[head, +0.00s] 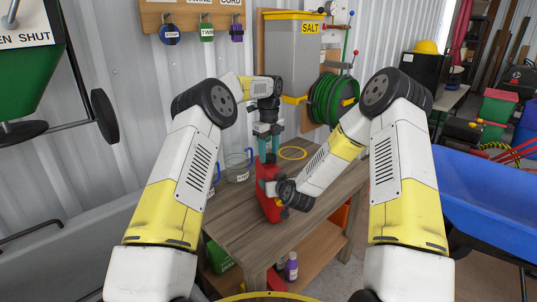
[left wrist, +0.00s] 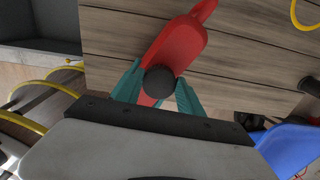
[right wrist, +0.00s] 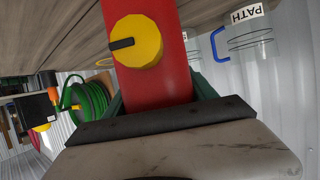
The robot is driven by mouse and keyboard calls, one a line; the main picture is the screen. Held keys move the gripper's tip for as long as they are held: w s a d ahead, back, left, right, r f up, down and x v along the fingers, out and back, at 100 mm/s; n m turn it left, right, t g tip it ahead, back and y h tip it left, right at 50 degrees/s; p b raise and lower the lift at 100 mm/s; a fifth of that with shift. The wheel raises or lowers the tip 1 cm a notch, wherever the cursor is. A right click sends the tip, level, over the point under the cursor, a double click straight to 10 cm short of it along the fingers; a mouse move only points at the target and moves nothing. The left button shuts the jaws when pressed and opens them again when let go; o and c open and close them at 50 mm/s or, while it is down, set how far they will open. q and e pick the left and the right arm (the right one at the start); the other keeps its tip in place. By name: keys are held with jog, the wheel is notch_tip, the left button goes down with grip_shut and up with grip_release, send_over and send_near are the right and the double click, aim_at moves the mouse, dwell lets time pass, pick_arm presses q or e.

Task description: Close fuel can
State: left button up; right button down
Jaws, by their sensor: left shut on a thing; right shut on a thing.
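The red fuel can (head: 268,196) stands on the wooden workbench. My left gripper (head: 268,152) points down over its top, its teal fingers on either side of the black cap (left wrist: 158,81). The cap sits at the can's top between those fingers; whether it is fully seated I cannot tell. My right gripper (head: 282,191) is shut on the can's body from the right. In the right wrist view the red can (right wrist: 172,82) rises between the teal fingers, with a yellow knob (right wrist: 136,43) bearing a black mark on its side. The fingertips are mostly hidden behind the can.
The workbench (head: 325,188) has a yellow ring (head: 293,153) behind the can and a clear jar (head: 238,172) at its left. A green hose (head: 333,99) hangs on the wall behind. A blue wheelbarrow (head: 490,205) stands at the right. A purple bottle (head: 291,268) is on the lower shelf.

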pick_arm(q)
jog(key=m, duration=0.7)
jog(key=shift+w+d, duration=0.1)
jog(key=m, duration=0.5)
jog(key=shift+d, duration=0.15)
jog(key=o, duration=1.3)
jog(key=shift+r, duration=2.25)
jog(key=shift+c, duration=0.5)
